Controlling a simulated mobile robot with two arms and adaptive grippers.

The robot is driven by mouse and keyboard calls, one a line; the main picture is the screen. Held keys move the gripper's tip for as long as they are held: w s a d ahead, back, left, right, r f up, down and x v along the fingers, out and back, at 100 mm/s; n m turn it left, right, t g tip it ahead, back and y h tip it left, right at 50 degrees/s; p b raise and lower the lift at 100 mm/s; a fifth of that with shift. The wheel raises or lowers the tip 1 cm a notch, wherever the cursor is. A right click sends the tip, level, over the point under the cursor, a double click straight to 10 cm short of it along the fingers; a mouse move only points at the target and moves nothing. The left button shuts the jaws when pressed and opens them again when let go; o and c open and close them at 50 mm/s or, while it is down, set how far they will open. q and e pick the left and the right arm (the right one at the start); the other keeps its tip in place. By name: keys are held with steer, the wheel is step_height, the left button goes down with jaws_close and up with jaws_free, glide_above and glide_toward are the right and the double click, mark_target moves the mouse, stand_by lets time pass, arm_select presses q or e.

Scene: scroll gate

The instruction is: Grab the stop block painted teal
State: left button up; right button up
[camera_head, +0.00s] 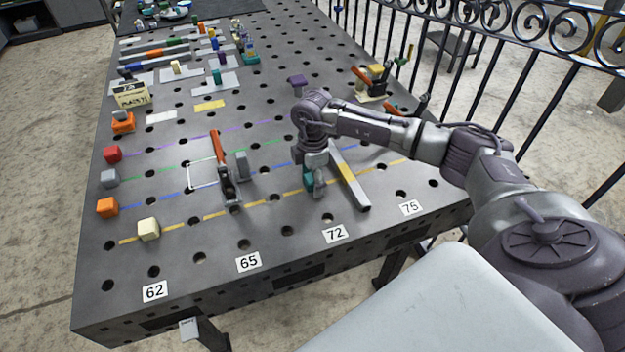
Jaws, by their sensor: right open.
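A teal block (308,181) shows at my right gripper (314,186), low over the perforated metal table. The gripper points down at the block and hides much of it. The fingers are open; whether they touch the block I cannot tell. Another small teal piece (217,77) stands on a grey plate farther back. My left gripper is not in view.
A grey bar (349,176) lies just right of the gripper. A red-handled toggle clamp (222,165) stands to the left. Red (112,154), grey (109,178), orange (107,208) and cream (148,229) blocks line the left side. A railing runs along the right.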

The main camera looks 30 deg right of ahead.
steer(key=shift+f, duration=0.1)
steer(key=shift+c, duration=0.4)
jaws_close()
steer(key=shift+w, duration=0.1)
